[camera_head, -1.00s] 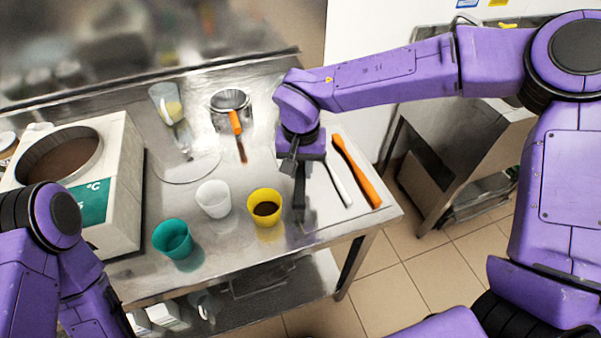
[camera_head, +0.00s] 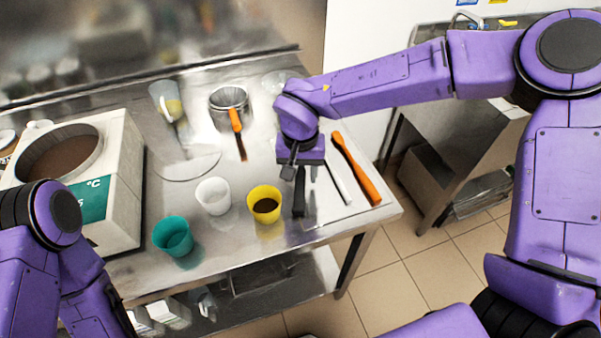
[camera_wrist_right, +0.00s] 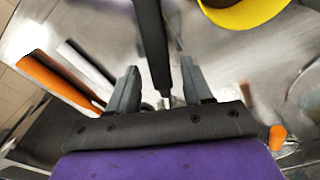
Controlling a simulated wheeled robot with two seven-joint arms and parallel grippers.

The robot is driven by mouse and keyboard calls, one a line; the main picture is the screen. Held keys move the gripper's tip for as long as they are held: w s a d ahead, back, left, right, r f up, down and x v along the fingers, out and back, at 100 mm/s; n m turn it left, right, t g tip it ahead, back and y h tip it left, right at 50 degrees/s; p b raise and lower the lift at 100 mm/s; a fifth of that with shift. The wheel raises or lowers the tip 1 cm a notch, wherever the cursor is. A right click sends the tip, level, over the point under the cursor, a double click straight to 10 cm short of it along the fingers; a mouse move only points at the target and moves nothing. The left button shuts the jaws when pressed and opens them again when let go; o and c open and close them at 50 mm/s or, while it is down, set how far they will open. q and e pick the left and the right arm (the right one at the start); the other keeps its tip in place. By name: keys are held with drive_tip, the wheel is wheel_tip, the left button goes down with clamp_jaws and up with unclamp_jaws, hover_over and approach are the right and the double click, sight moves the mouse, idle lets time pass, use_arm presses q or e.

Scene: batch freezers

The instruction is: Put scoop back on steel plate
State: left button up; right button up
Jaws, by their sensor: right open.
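A black-handled tool (camera_head: 299,192), apparently the scoop, lies on the steel plate (camera_head: 322,212) at the right end of the table. Its far end is hidden under my right gripper (camera_head: 301,172). In the right wrist view, the black handle (camera_wrist_right: 150,40) runs down between the two spread fingers of my right gripper (camera_wrist_right: 160,85) and narrows there. The gripper is open and just above the tool, with gaps beside the handle. My left arm shows at the lower left, but its gripper is out of view.
A white-handled tool (camera_head: 338,183) and an orange spatula (camera_head: 356,170) lie right of the black handle. A yellow cup (camera_head: 264,205), white cup (camera_head: 213,196) and teal cup (camera_head: 173,236) stand left. A steel pot (camera_head: 229,106) with an orange-handled tool is behind; a freezer (camera_head: 125,160) stands left.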

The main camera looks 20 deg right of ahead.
wheel_tip(320, 180, up, 12)
drive_tip(key=shift+s+f, duration=0.2)
drive_tip(key=shift+s, duration=0.1)
drive_tip(key=shift+a, duration=0.1)
idle(1.2)
